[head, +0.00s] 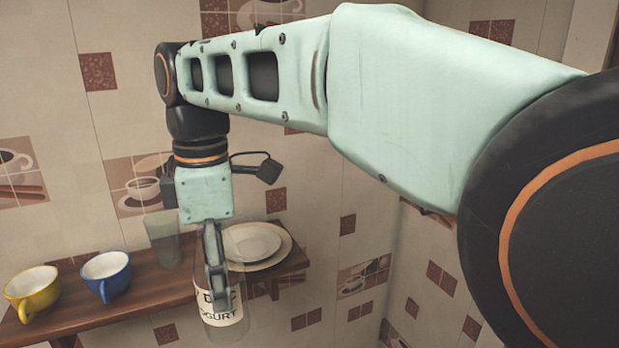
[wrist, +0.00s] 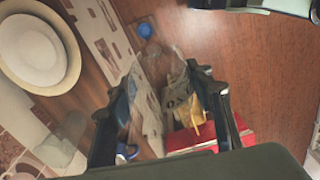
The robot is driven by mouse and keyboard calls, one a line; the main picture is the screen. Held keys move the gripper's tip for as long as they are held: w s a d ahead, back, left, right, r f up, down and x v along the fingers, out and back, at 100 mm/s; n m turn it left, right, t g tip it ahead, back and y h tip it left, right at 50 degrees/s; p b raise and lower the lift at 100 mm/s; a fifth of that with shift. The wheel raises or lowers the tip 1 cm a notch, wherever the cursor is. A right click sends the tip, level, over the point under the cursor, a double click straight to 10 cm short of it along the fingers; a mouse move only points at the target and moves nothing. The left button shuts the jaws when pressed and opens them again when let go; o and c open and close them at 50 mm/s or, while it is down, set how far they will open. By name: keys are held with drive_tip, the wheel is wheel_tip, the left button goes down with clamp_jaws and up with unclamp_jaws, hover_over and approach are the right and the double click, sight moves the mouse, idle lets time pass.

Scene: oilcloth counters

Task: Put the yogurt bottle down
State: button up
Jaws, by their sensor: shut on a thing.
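The yogurt bottle (head: 222,318) is clear, with a white label reading YOGURT. It hangs roughly upright under my gripper (head: 217,298) at the bottom of the head view, in front of the shelf's right part. My gripper is shut on it. In the wrist view the clear bottle (wrist: 152,75) sits between the two dark fingers, with its label partly seen. The bottle's base is near the lower frame edge, and I cannot tell what lies directly under it.
A wooden shelf (head: 75,312) holds a yellow cup (head: 33,290), a blue cup (head: 106,274), a clear glass (head: 163,240) and stacked plates (head: 277,258). The wrist view shows a wooden surface (wrist: 255,65) with bare room at right, a small blue round thing (wrist: 145,31) and a red thing (wrist: 190,138).

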drive_tip(key=w+d+f+m, duration=0.6)
drive_tip(key=d+f+m, duration=0.2)
drive_tip(key=d+f, duration=0.15)
drive_tip(key=w+d+f+m, duration=0.65)
drive_tip(key=d+f, duration=0.25)
drive_tip(key=f, duration=0.2)
drive_tip(key=s+d+f+m, duration=0.1)
drive_tip(key=d+f+m, duration=0.7)
drive_tip(key=d, duration=0.2)
drive_tip(key=shift+f, duration=0.4)
